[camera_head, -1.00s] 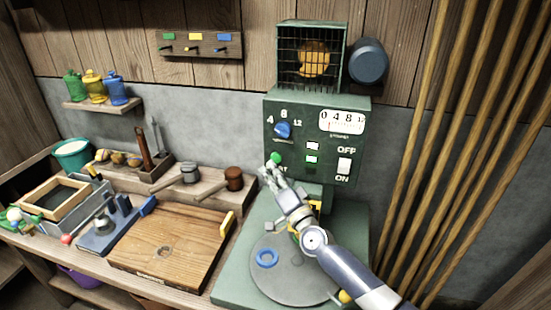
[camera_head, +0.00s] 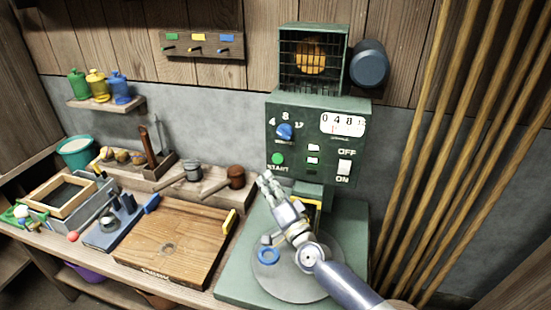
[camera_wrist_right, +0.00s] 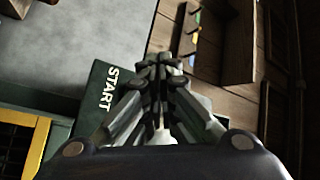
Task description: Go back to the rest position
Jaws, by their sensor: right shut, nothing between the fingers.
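My right gripper (camera_head: 266,181) is shut and empty. It is in front of the green machine (camera_head: 318,140), a little below and left of the green START button (camera_head: 277,158), and apart from it. In the right wrist view the closed fingers (camera_wrist_right: 163,75) fill the middle, with the white START lettering (camera_wrist_right: 108,88) to their left; the button itself is hidden there. My right arm comes in from the lower right over the grey round plate (camera_head: 295,285). My left gripper is not in view.
A blue ring (camera_head: 268,255) lies on the round plate. A wooden board (camera_head: 175,240) is on the bench to the left, with mallets (camera_head: 236,175) behind it. Long wooden poles (camera_head: 425,150) stand close on the right. A caged lamp (camera_head: 311,58) tops the machine.

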